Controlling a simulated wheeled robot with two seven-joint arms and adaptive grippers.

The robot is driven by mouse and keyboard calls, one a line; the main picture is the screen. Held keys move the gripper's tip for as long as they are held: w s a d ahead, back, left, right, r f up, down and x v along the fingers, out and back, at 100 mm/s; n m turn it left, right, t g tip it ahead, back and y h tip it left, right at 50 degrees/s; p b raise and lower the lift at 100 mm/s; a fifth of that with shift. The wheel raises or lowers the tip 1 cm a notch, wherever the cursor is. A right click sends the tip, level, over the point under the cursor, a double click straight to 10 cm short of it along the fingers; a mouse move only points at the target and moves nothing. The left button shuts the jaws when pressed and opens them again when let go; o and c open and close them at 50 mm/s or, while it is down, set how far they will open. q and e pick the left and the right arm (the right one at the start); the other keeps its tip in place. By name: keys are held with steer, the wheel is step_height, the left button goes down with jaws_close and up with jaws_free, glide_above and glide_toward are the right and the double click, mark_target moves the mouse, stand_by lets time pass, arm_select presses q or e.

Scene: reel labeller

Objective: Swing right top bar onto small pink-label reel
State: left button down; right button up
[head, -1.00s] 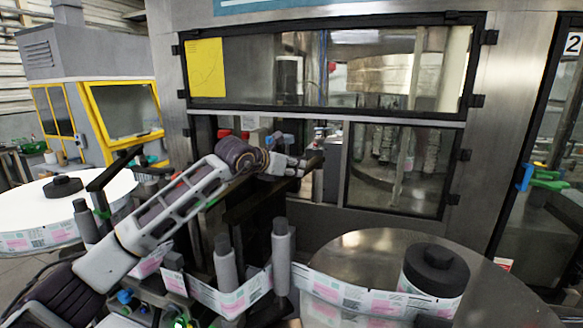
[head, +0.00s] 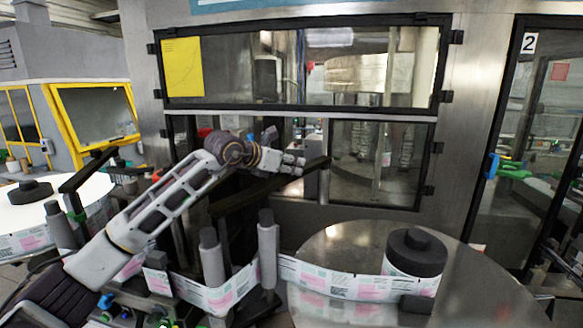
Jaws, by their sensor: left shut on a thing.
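The right top bar (head: 262,188) is a long dark bar that reaches from its post toward the right, in front of the machine's lower window. My left gripper (head: 297,165) is shut on the bar near its free end. The small pink-label reel (head: 415,262) stands on the round steel table at right, with a black hub on top. Its label strip (head: 340,280) runs left from it around the grey rollers. The bar's free end is to the left of the reel and apart from it. My right gripper is not in view.
The round steel table (head: 340,246) has bare room left of the reel. Two upright grey rollers (head: 268,248) stand at its left. Another bar (head: 88,170) and a large white reel (head: 45,212) are at far left. The glazed machine front (head: 380,165) stands behind.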

arm_select(q)
steer(key=s+d+m+g+h+b, duration=0.2)
steer(key=s+d+m+g+h, duration=0.2)
steer(key=s+d+m+g, duration=0.2)
steer(key=s+d, duration=0.2)
steer(key=s, duration=0.2)
steer(key=shift+s+d, duration=0.2)
steer(key=shift+s, duration=0.15)
steer(key=shift+r, duration=0.1)
